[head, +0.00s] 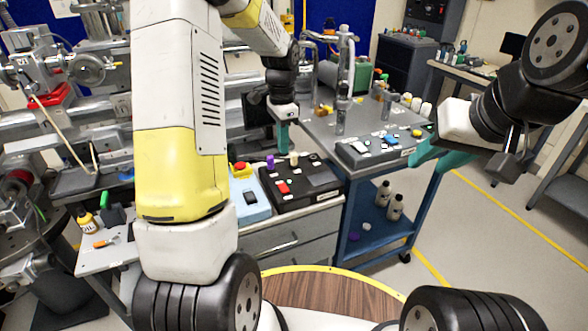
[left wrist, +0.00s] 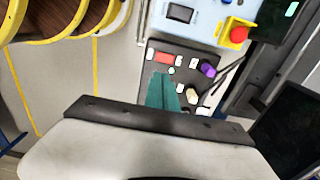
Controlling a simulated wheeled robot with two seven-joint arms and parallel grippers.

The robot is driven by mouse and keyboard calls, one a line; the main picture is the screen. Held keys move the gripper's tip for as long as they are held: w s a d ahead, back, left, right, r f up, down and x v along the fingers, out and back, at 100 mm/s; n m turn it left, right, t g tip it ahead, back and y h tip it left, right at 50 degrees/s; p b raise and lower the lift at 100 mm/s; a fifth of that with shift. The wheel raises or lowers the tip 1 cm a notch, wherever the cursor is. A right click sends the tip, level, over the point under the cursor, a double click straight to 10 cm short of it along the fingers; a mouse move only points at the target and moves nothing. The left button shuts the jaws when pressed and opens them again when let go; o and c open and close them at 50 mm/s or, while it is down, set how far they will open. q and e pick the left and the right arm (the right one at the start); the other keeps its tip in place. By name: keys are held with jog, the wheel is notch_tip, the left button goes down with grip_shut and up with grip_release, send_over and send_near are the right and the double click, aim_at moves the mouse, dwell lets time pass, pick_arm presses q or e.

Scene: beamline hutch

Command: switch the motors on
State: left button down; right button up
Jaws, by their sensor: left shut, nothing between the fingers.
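A black control box (head: 318,178) stands on the grey drawer cabinet, with a red switch (head: 283,187), a purple knob (head: 270,161) and a cream knob (head: 294,158). In the left wrist view, the red switch (left wrist: 165,58), purple knob (left wrist: 207,69) and cream knob (left wrist: 193,94) show on its face. My left gripper (head: 283,148) is shut and empty, its teal fingers pointing down above the box's back part. In the left wrist view its fingertips (left wrist: 162,80) overlap the box face; contact is unclear. My right gripper (head: 422,158) is beside the cart, away from the box; its finger gap is unclear.
A light blue box (head: 250,204) with a red button (head: 242,168) on yellow stands just left of the black box. A blue cart (head: 330,128) to the right carries a grey panel (head: 372,150) with knobs and bottles below. Open floor lies right of it.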

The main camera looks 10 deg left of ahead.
aim_at(284, 190)
dwell(0.3)
pick_arm(q)
notch_tip(284, 190, down, 14)
jog(key=shift+d+f, duration=0.1)
dwell(0.4)
jog(key=shift+s, duration=0.1)
jog(key=shift+s+f, duration=0.1)
jog(key=shift+f, duration=0.05)
dwell(0.3)
